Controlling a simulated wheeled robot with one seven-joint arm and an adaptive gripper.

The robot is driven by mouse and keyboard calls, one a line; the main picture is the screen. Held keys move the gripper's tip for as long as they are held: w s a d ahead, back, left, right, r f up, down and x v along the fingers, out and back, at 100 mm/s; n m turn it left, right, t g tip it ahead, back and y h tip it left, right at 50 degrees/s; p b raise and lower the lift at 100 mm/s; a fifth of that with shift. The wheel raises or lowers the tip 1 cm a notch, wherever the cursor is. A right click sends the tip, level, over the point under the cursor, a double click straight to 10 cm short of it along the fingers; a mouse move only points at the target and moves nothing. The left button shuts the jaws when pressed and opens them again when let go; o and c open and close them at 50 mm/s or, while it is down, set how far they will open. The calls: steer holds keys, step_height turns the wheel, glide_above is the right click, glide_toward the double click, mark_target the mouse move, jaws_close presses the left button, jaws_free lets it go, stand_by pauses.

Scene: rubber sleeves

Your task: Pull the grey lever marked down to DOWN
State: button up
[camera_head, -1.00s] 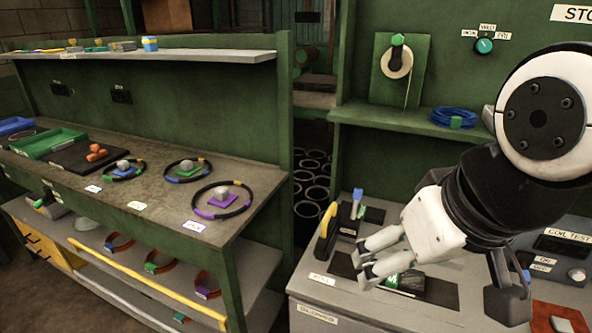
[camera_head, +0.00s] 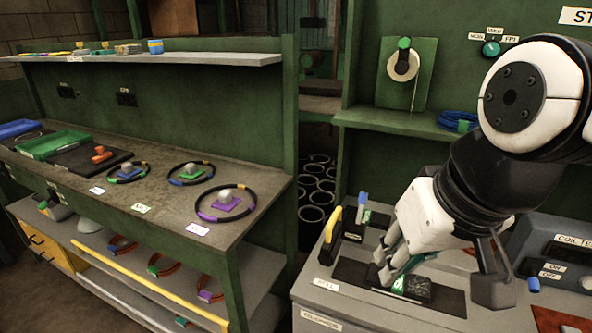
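No grey lever can be made out for certain; the label writing near my gripper is too small to read. My gripper (camera_head: 384,268) points down and to the left over the grey bench on the right. Its pale fingertips are close to a dark block with a green patch (camera_head: 412,289), which lies on a black strip. The fingers partly cover the block, and I cannot tell whether they touch it. A blue-tipped upright handle (camera_head: 363,199) and a yellow curved handle (camera_head: 332,225) stand behind and left of my gripper.
The grey bench (camera_head: 314,302) also carries a coil-test panel with ON and OFF labels (camera_head: 553,270) at right. A shelf with a blue coil (camera_head: 458,121) is above. A green table (camera_head: 150,214) with several rings stands left, beyond a gap.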

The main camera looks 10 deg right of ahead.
steer(key=w+f+m+y+b, duration=0.1)
steer(key=w+f, duration=0.1)
steer(key=w, duration=0.2)
steer(key=w+f+m+g+y+b, duration=0.1)
steer(key=w+f, duration=0.1)
steer(key=w, duration=0.2)
steer(key=w+f+m+y+b, duration=0.1)
steer(key=w+f+y+b, duration=0.1)
steer(key=w, duration=0.3)
steer(key=shift+a+m+g, duration=0.3)
steer(key=shift+a+m, duration=0.05)
steer(key=shift+m, duration=0.05)
jaws_close()
steer(key=m+t+y+b, duration=0.5)
steer(key=m+t+b, duration=0.1)
steer(key=m, duration=0.2)
glide_toward(361, 209)
steer(key=s+a+r, duration=0.2)
steer(key=a+r, duration=0.2)
steer(key=a, duration=0.3)
steer(key=w+d+f+m+t+h+b, duration=0.1)
steer(key=w+d+f+m+t, duration=0.1)
steer(key=d, duration=0.4)
steer(key=w+d+f+m+t+b, duration=0.1)
steer(key=w+d+f+m+t, duration=0.1)
steer(key=d+f, duration=0.3)
steer(key=shift+w+d+t+h, duration=0.15)
steer(key=shift+d+t+h, duration=0.25)
steer(key=shift+d, duration=0.55)
